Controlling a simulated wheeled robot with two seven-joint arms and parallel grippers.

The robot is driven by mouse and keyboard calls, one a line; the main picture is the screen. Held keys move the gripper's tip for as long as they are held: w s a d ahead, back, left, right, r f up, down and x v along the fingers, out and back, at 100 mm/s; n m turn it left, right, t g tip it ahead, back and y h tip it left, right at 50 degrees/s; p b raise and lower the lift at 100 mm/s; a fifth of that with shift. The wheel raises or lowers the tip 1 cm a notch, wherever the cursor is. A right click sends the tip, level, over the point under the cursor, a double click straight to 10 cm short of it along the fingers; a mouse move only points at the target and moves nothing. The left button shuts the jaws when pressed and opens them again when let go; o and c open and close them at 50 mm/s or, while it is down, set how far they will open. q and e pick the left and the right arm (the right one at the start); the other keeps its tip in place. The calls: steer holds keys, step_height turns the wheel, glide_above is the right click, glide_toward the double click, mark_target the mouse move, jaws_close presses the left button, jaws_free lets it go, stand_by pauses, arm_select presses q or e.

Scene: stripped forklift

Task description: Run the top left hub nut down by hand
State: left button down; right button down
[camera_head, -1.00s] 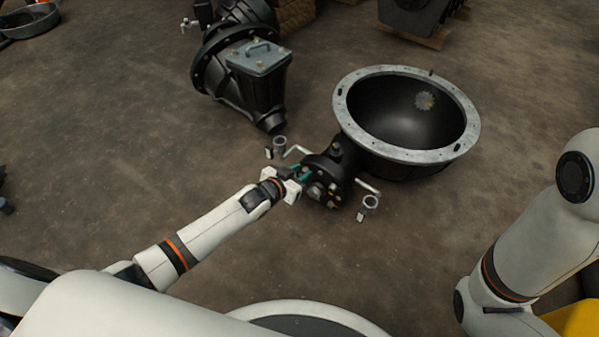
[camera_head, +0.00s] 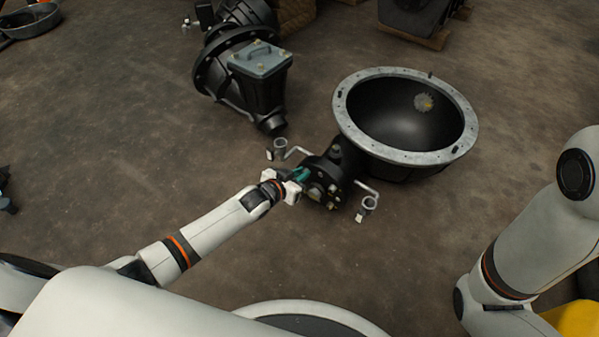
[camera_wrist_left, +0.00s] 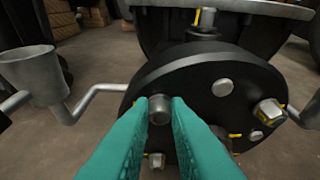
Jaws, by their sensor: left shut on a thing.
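The black round hub (camera_head: 325,178) is at the narrow end of a bell-shaped housing in the head view. In the left wrist view its dark face (camera_wrist_left: 215,72) carries several bolt heads and nuts, some with yellow marks. My left gripper (camera_wrist_left: 160,112), with green fingers, is shut on the top left hub nut (camera_wrist_left: 160,104) at the upper left of the face. The fingertips sit on both sides of the nut and partly cover it. In the head view the left gripper (camera_head: 301,174) reaches the hub's left side. My right gripper is not in view; only its arm shows at the right.
Grey cups on bent arms flank the hub, one at the left (camera_head: 280,147) and one at the right (camera_head: 368,204). The wide pale-rimmed housing (camera_head: 344,118) stands behind. Another black casing (camera_head: 262,85) lies farther back.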

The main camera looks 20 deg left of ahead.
arm_select(q)
steer(key=c, duration=1.5)
jaws_free()
steer(key=shift+c, duration=0.2)
